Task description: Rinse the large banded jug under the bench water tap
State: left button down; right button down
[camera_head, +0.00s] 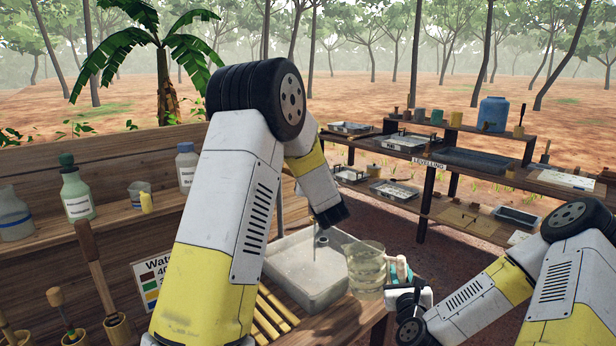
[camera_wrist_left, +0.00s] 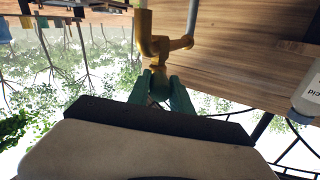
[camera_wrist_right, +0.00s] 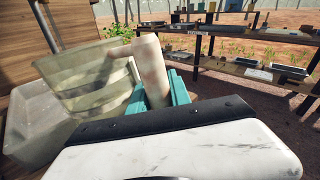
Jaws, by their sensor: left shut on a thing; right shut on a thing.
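The large banded jug (camera_head: 366,272), clear with pale bands, is at the right edge of the grey basin (camera_head: 283,284) in the head view. It looks close to upright. In the right wrist view the jug (camera_wrist_right: 85,78) fills the left side, its thick pale handle (camera_wrist_right: 151,65) between my teal fingers. My right gripper (camera_head: 400,268) is shut on that handle. In the left wrist view the brass water tap (camera_wrist_left: 157,47) is right at the teal fingertips of my left gripper (camera_wrist_left: 160,82), shut on its handle, which is mostly hidden. My left arm hides much of the tap in the head view.
A wooden shelf at left holds a green-capped bottle (camera_head: 76,190), a white bottle (camera_head: 187,166) and a small beaker (camera_head: 140,194). Bamboo slats (camera_head: 275,308) lie before the basin. Benches with trays and a blue drum (camera_head: 493,114) stand farther back right.

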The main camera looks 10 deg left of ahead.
pick_arm(q)
jog(key=shift+a, duration=0.4)
jog(key=c, duration=1.1)
grip_release()
jog(key=shift+a, duration=0.1)
jog(key=shift+d, duration=0.2)
jog(key=shift+s+d, duration=0.15)
jog(key=v, duration=1.1)
jog(key=shift+s, duration=0.35)
